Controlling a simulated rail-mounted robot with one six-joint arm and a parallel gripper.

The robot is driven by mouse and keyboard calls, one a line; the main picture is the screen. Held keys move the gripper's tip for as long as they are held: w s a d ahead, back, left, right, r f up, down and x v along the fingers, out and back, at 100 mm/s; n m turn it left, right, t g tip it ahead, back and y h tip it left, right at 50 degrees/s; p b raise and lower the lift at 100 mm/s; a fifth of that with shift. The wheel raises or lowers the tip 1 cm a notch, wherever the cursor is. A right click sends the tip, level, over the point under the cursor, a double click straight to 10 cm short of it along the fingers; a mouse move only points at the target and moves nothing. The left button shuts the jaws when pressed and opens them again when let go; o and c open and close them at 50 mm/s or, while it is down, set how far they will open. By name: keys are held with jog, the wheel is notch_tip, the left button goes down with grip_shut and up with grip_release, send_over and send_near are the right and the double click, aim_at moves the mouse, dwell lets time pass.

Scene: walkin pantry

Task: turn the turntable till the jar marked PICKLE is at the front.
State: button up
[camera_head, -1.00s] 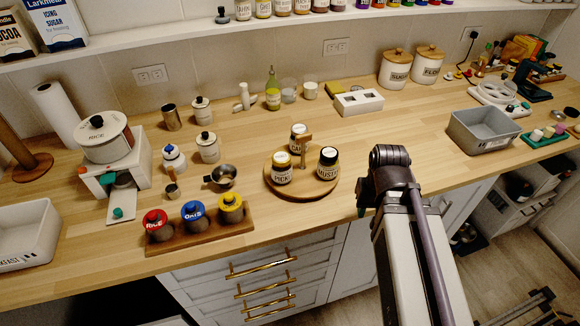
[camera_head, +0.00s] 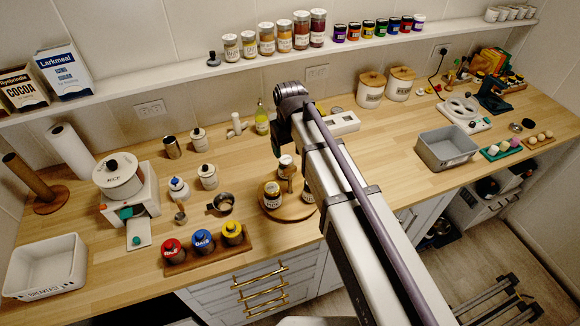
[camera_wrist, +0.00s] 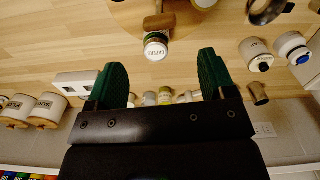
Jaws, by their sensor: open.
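The round wooden turntable (camera_head: 289,212) sits on the counter near the front edge, partly hidden by my arm. The PICKLE jar (camera_head: 271,196) stands on its front left. The capers jar (camera_head: 286,168) stands at the back; its white lid, reading CAPERS, shows in the wrist view (camera_wrist: 155,50). The mustard jar (camera_head: 307,195) on the right is mostly behind my arm. A wooden handle (camera_wrist: 158,22) rises from the turntable beside the capers jar. My gripper (camera_wrist: 162,76) is open and empty, behind the turntable, with its green fingers spread apart and the capers jar visible beyond the gap.
Counter to the right is clear up to a grey bin (camera_head: 446,150).

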aim_at(290, 168)
notch_tip(290, 168, down, 10)
jog(key=b, duration=0.8)
jog(key=shift+b, duration=0.3)
jog(key=shift+r, duration=0.15)
jog(key=shift+r, duration=0.1)
jog(key=shift+c, duration=0.2)
jog(key=c, duration=1.2)
jog(key=shift+c, duration=0.2)
